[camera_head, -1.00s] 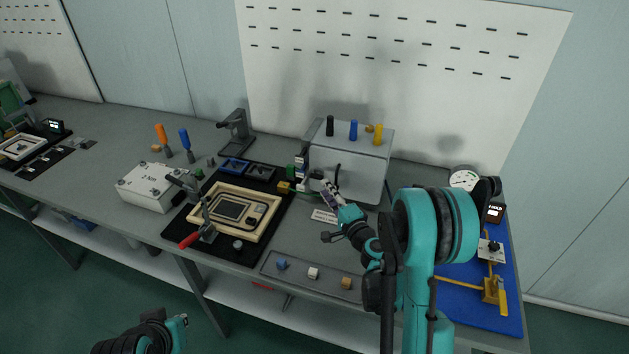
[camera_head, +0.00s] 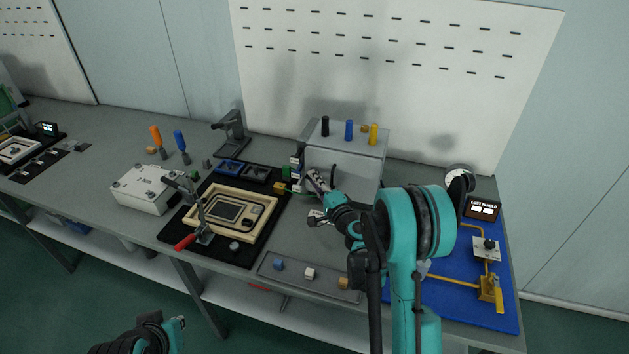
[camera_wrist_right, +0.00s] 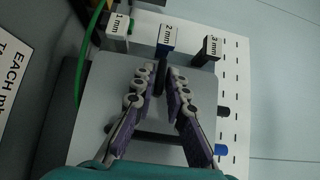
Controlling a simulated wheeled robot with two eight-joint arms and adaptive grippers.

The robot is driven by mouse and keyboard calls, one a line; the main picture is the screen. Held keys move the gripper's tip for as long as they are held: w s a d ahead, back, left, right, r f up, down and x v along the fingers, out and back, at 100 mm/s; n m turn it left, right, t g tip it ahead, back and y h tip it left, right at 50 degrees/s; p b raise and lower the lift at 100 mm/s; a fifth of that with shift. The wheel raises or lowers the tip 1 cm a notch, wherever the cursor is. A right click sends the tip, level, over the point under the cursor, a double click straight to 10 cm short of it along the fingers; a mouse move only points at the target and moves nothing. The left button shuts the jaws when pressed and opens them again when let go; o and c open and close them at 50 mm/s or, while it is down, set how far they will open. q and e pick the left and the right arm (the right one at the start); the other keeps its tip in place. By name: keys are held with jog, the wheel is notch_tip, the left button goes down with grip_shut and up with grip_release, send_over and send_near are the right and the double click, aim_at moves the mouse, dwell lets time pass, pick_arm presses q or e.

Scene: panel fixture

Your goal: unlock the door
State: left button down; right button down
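The grey box (camera_head: 345,165) stands at the back of the bench, and its door face is partly hidden by my right arm. My right gripper (camera_head: 312,177) is at the left part of that face. In the right wrist view the purple-padded fingers (camera_wrist_right: 161,72) point at the grey panel (camera_wrist_right: 105,90), with a gap between them. A small dark piece (camera_wrist_right: 160,80) lies between the fingertips; whether they touch it I cannot tell. A dark bar (camera_wrist_right: 150,135), perhaps the handle, shows behind the fingers. My left gripper (camera_head: 180,322) is at the bottom left, far from the box.
Blocks labelled 1 mm (camera_wrist_right: 120,24), 2 mm (camera_wrist_right: 168,38) and 3 mm (camera_wrist_right: 210,48) sit close beyond my right fingertips. A green cable (camera_wrist_right: 92,50) runs beside the panel. A beige fixture (camera_head: 232,212) with a red-handled clamp is left; a blue mat (camera_head: 450,300) is right.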

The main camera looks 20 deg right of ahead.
jog(key=shift+r, duration=0.1)
jog(key=n+g+h+p, duration=0.2)
jog(key=n+g, duration=0.1)
jog(key=n+g+h+p, duration=0.3)
jog(key=a+r+n+g+h+p, duration=0.1)
jog(key=n+g+h+p, duration=0.1)
jog(key=g+h+p, duration=0.1)
jog(key=shift+w+n+g, duration=0.3)
jog(key=shift+n+g, duration=0.1)
jog(key=shift+g, duration=0.1)
dwell(0.7)
jog(key=shift+h, duration=0.3)
jog(key=c, duration=1.8)
grip_release()
jog(key=shift+o, duration=0.6)
jog(key=shift+f, duration=0.1)
